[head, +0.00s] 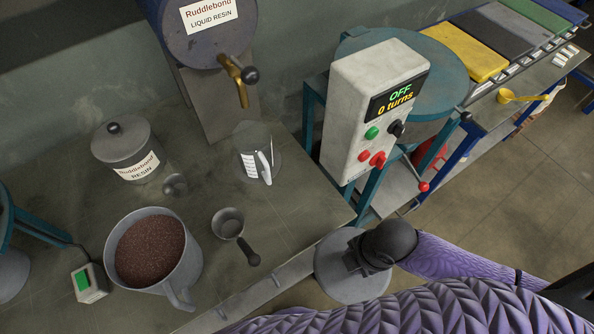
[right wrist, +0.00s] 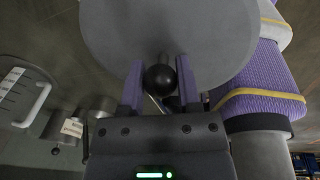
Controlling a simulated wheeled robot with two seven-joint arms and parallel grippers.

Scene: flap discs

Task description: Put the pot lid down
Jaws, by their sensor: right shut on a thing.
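The pot lid (head: 345,288) is a flat grey disc, held off the table's front edge at the lower middle of the head view. My right gripper (head: 355,262) is over it; in the right wrist view its two purple fingers (right wrist: 161,82) are shut on the lid's black knob (right wrist: 160,78). The lid's grey face (right wrist: 165,30) fills the top of that view. A large grey pot (head: 188,270) with a handle stands open on the table at the left, full of reddish-brown grains. My left gripper is in neither view.
A lidded resin jar (head: 125,150), a grey jug (head: 258,150), a small dark ladle (head: 228,222) and a small scale (head: 88,283) are on the table (head: 300,225). A resin drum (head: 208,38) with tap stands behind. A control box (head: 360,110) stands right. Table between ladle and control box is clear.

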